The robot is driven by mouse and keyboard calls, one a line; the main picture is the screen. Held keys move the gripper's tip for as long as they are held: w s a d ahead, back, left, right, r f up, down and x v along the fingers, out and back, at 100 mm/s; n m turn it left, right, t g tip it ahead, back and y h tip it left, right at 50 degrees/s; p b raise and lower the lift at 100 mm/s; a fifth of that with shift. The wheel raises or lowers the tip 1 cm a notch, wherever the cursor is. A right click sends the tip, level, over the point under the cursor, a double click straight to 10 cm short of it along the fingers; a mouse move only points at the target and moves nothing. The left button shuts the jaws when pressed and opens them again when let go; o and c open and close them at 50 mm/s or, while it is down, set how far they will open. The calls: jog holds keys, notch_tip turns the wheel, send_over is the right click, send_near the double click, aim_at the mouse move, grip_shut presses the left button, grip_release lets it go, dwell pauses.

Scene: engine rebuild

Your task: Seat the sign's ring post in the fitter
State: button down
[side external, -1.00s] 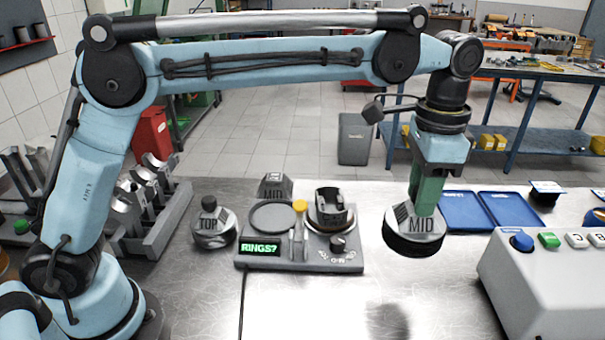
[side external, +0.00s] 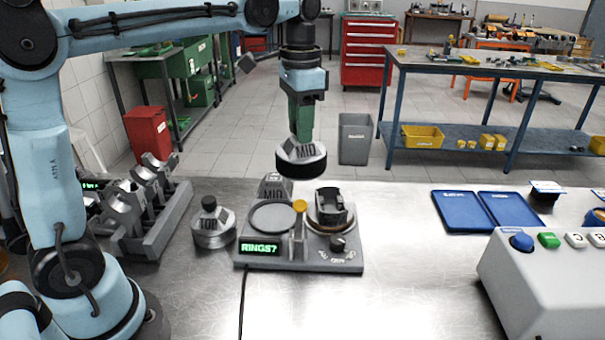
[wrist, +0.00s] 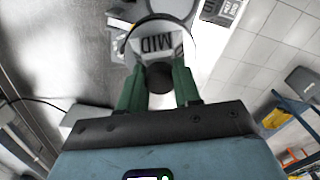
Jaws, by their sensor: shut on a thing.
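My gripper (side external: 301,138) has its green fingers shut on the knob of the MID ring post (side external: 301,155), a faceted silver piece with a dark round base. It hangs upright in the air above and behind the fitter (side external: 345,265). The post also shows between the fingers (wrist: 158,85) in the wrist view (wrist: 155,45). The fitter's round left seat (side external: 271,217) looks empty. A dark piston (side external: 332,207) stands on its right side, and its green display (side external: 260,248) reads RINGS?. A grey MID sign (side external: 275,185) stands behind the fitter.
The TOP ring post (side external: 213,224) stands left of the fitter, beside a grey rack of metal parts (side external: 150,225). Blue trays (side external: 480,209) and a button box (side external: 550,275) are at right. The front tabletop is clear.

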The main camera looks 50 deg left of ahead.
jog(key=s+a+n, duration=0.1)
jog(key=s+a, duration=0.2)
jog(key=a, duration=0.2)
notch_tip(320, 180, down, 12)
jog(key=shift+a, duration=0.2)
dwell(0.5)
jog(key=shift+s+f, duration=0.15)
jog(key=shift+f, duration=0.75)
dwell(2.3)
jog(key=c, duration=0.7)
grip_release()
jog(key=shift+o, duration=0.3)
jog(key=o, duration=0.3)
jog(key=shift+o, duration=0.2)
